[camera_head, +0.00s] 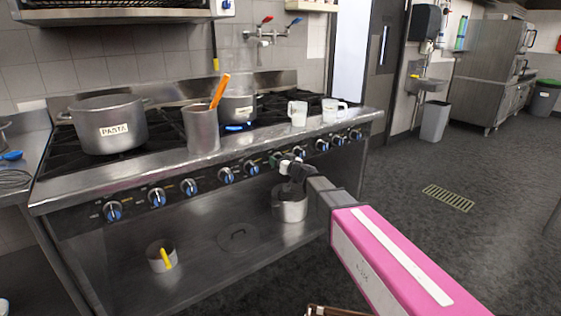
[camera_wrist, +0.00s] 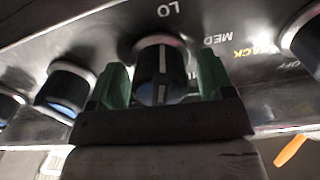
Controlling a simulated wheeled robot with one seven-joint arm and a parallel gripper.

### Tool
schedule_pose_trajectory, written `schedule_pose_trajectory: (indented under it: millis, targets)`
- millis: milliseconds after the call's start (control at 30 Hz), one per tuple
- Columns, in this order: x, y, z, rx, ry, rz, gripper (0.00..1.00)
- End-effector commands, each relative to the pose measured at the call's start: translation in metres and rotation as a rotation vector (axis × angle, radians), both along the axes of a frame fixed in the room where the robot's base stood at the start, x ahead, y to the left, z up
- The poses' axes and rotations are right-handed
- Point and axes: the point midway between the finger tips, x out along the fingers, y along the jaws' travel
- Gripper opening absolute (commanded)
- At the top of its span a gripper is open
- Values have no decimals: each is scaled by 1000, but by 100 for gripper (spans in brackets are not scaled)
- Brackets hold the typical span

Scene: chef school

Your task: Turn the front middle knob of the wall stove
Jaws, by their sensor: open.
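The wall stove (camera_head: 90,190) runs along the wall in the head view, with a row of dark and blue knobs on its front panel. My gripper (camera_head: 287,157) is at the panel, right of the row's middle. In the wrist view, my gripper (camera_wrist: 156,85) is open, with one green finger on each side of a black and blue knob (camera_wrist: 160,68) with a white line. The fingers look very close to the knob; I cannot tell whether they touch it. In the head view, my gripper hides most of this knob.
A neighbouring knob (camera_wrist: 66,86) is left of my gripper in the wrist view. A PASTA pot (camera_head: 105,125), a tall pot (camera_head: 201,130) and a white jug (camera_head: 298,112) stand on the stove. A lower pot (camera_head: 290,207) is below my gripper.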

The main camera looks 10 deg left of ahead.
Motion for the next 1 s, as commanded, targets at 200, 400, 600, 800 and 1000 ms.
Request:
schedule_pose_trajectory:
  millis: [200,400,600,800,1000]
  targets:
    - [-1,0,0,0,0,0,51]
    - [-1,0,0,0,0,0,25]
    - [-1,0,0,14,17,1,25]
    - [-1,-1,0,69,81,1,25]
    - [0,-1,0,170,198,1,25]
